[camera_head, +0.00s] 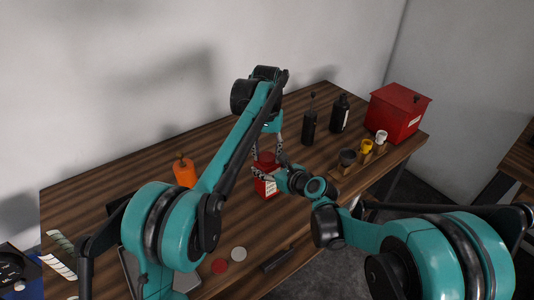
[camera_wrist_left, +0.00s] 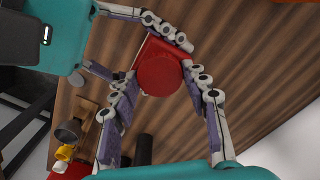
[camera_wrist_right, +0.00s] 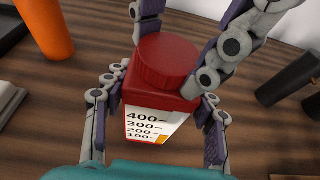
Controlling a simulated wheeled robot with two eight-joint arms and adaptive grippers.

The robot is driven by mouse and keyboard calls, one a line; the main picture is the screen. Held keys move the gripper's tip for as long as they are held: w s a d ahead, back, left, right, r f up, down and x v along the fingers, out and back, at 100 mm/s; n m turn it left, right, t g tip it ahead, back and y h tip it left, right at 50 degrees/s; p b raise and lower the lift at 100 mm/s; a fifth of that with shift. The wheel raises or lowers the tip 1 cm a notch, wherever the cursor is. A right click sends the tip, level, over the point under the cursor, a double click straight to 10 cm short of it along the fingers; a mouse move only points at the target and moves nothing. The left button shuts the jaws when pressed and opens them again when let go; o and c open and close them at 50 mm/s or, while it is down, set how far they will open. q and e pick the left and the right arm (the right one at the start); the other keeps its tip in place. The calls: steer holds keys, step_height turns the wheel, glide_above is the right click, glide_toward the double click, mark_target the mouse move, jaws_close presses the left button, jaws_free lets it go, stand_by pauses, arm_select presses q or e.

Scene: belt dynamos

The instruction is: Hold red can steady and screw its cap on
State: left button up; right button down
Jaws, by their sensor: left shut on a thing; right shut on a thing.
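The red can (camera_head: 268,188) stands upright on the wooden table, a white label with measuring marks on its side (camera_wrist_right: 158,128). Its round red cap (camera_wrist_left: 160,74) sits on top of the can and also shows in the right wrist view (camera_wrist_right: 167,62). My left gripper (camera_head: 267,150) comes down from above, its fingers shut on the cap from both sides. My right gripper (camera_wrist_right: 158,112) comes in low from the right in the head view, shut around the can's body. The joint between cap and can is partly hidden, so I cannot tell how tight the cap is.
An orange bottle (camera_head: 185,173) stands left of the can. Two black bottles (camera_head: 310,124) (camera_head: 340,114) and a red box (camera_head: 399,113) stand at the back right. Small cups (camera_head: 347,157) sit on a wooden rack near the right edge. Red (camera_head: 220,266) and grey (camera_head: 239,253) discs lie in front.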

arm_select(q)
steer(key=o, duration=1.3)
steer(key=shift+r, duration=2.25)
steer(key=shift+c, duration=0.6)
step_height(320, 180, up, 4)
steer(key=n, duration=0.5)
steer(key=shift+f, duration=0.25)
